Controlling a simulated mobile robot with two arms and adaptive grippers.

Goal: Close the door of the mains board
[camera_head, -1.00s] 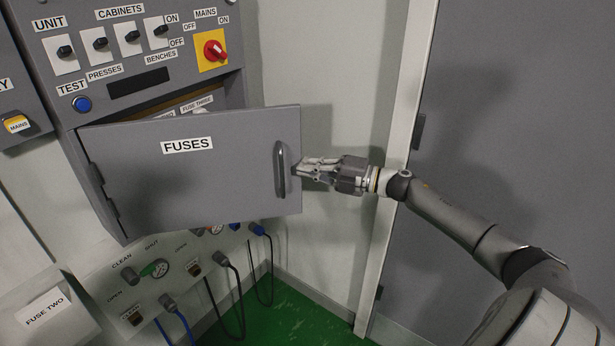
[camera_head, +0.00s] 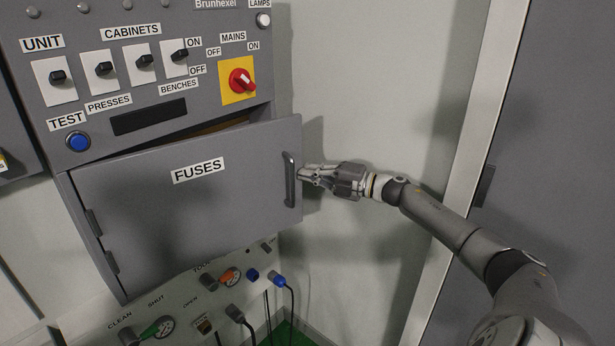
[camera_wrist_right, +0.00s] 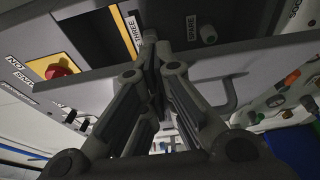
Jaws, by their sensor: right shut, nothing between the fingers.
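The grey door labelled FUSES (camera_head: 190,212) of the mains board (camera_head: 130,95) stands partly open. It is hinged at its left edge, and a narrow gap shows along its top. Its dark bar handle (camera_head: 290,180) is near the free right edge. My right gripper (camera_head: 302,174) is shut and empty, with its fingertips at that free edge beside the handle. Whether they touch the door I cannot tell. In the right wrist view the fingers (camera_wrist_right: 150,45) reach across the door edge, with the handle (camera_wrist_right: 228,100) to their right. My left gripper is out of view.
Above the door are a red rotary mains switch (camera_head: 241,80) on a yellow plate, several black switches and a blue test button (camera_head: 77,142). A bare wall (camera_head: 375,90) and a grey room door (camera_head: 560,150) lie to the right.

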